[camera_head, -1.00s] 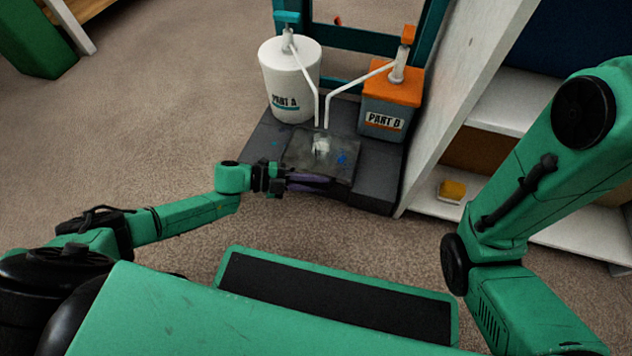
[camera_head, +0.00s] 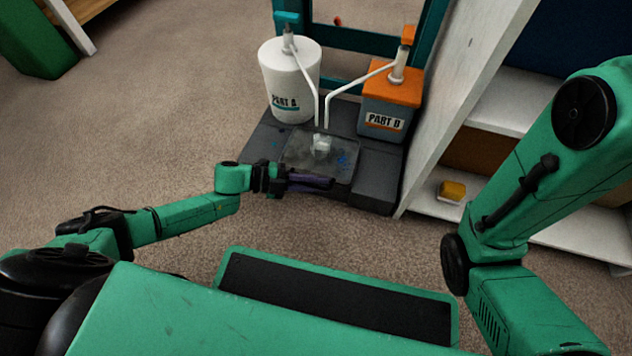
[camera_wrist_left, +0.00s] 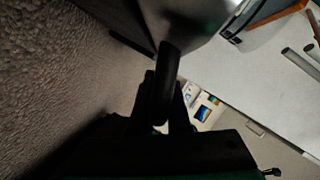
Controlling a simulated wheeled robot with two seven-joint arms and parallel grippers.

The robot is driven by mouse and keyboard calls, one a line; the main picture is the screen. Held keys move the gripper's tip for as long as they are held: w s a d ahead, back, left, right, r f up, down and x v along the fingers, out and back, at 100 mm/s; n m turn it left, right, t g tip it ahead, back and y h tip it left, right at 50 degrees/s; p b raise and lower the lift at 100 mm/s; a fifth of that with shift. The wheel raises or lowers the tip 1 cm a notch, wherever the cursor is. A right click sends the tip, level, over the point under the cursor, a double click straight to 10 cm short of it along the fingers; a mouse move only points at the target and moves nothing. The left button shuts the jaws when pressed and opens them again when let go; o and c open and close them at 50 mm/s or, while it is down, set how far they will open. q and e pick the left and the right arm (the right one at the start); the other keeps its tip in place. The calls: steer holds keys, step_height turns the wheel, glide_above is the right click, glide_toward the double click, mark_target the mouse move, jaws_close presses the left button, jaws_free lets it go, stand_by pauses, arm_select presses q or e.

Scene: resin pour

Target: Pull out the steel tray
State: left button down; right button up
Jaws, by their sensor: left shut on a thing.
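The steel tray (camera_head: 298,152) is a flat, grey, blue-stained plate on the dark base of the pouring stand. A small whitish, clear-looking piece (camera_head: 321,146) sits on it. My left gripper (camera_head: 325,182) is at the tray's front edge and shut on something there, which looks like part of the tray. The fingers hide that part of the edge. In the left wrist view, the dark fingers (camera_wrist_left: 168,75) meet a dark bar below a grey metal surface (camera_wrist_left: 195,18). My right arm shows at the right, but its gripper is out of view.
The white PART A container (camera_head: 290,85) and orange-topped PART B container (camera_head: 389,100) stand behind the tray, their spouts reaching over it. A white shelf (camera_head: 455,95) stands close on the right, with a yellow item (camera_head: 453,190). Carpet in front of the stand is clear.

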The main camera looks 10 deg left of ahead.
arm_select(q)
steer(key=shift+s, duration=0.1)
stand_by(0.4)
steer(key=shift+s+a+r+p, duration=0.15)
steer(key=shift+s+p, duration=0.15)
steer(key=shift+p, duration=0.15)
steer(key=s+p, duration=0.7)
steer(key=s, duration=0.5)
steer(key=shift+s+a+f, duration=0.15)
steer(key=shift+a+f, duration=0.05)
steer(key=shift+a, duration=0.15)
steer(key=c, duration=0.9)
jaws_free()
steer(key=shift+r, duration=0.1)
